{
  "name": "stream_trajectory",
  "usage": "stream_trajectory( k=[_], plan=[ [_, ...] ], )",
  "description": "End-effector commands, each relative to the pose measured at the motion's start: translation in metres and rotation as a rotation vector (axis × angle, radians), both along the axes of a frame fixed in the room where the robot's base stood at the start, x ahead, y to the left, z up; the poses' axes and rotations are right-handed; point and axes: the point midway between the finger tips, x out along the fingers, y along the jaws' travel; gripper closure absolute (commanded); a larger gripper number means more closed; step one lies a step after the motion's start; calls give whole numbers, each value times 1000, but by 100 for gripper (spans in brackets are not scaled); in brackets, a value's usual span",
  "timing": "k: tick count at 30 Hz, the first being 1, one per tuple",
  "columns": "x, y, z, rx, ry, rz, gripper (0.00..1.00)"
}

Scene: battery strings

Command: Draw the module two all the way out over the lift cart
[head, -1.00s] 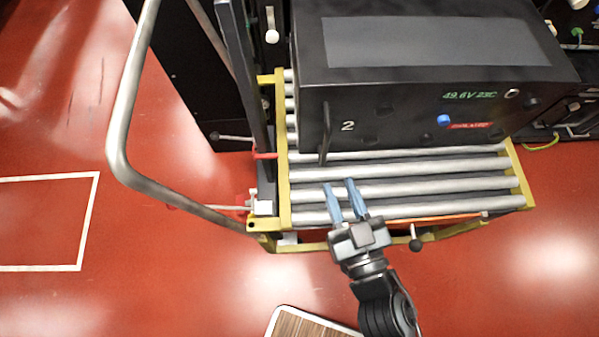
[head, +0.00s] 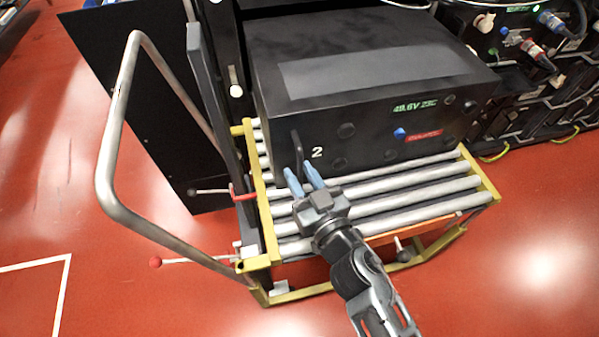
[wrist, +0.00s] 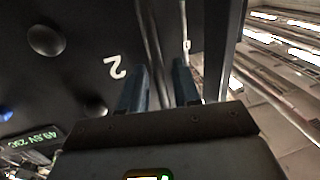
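Module two (head: 365,115) is a black box marked "2", with a green readout and a blue knob on its front. Its front part rests over the rollers of the yellow-framed lift cart (head: 480,193), with bare rollers in front of it. Its rear end is not clearly seen. Its upright black handle (head: 298,150) is at the left of the front. My gripper (head: 303,176) is open just in front of the handle. In the wrist view, the handle bar (wrist: 155,45) shows between the fingertips (wrist: 160,82), with no clear contact.
A red hook-like lever (head: 243,194) and a dark mast (head: 212,105) stand at the cart's left. A bent metal push rail (head: 110,140) and a red-knobbed lever (head: 156,262) lie further left. Cabled rack modules (head: 525,75) stand at right. Red floor is open in front.

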Motion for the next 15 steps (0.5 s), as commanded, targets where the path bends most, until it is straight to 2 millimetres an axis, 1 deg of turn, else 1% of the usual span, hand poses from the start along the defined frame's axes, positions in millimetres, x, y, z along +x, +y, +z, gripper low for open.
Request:
stream_trajectory(
  k=[3, 11, 15],
  plan=[
    [5, 3, 0, 0, 0, 0, 68],
    [6, 3, 0, 0, 0, 0, 68],
    [6, 3, 0, 0, 0, 1, 82]
  ],
)
